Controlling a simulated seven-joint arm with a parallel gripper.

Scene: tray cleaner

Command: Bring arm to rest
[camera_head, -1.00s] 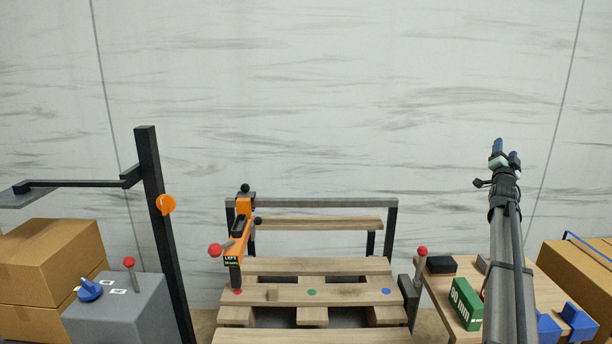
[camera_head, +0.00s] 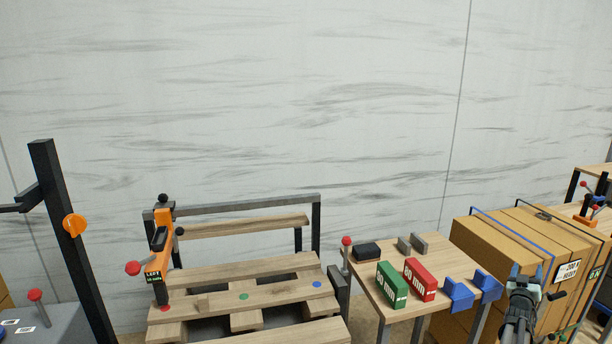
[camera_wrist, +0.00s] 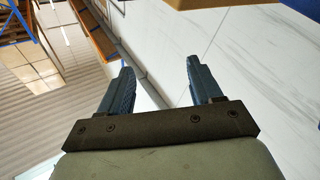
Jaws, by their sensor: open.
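My gripper (camera_head: 525,273) is at the lower right of the head view, with its blue fingers pointing up. It appears in front of the cardboard boxes (camera_head: 480,245). In the wrist view my gripper (camera_wrist: 158,88) shows two blue ridged fingers spread well apart, with nothing between them. My arm below the gripper is mostly cut off by the bottom edge of the head view.
A small wooden table (camera_head: 385,290) holds a green block (camera_head: 391,285), a red block (camera_head: 420,279), a black block (camera_head: 367,251) and blue brackets (camera_head: 458,294). A slatted wooden bench (camera_head: 205,301) with an orange clamp (camera_head: 163,240) stands left. A black post (camera_head: 70,235) stands further left.

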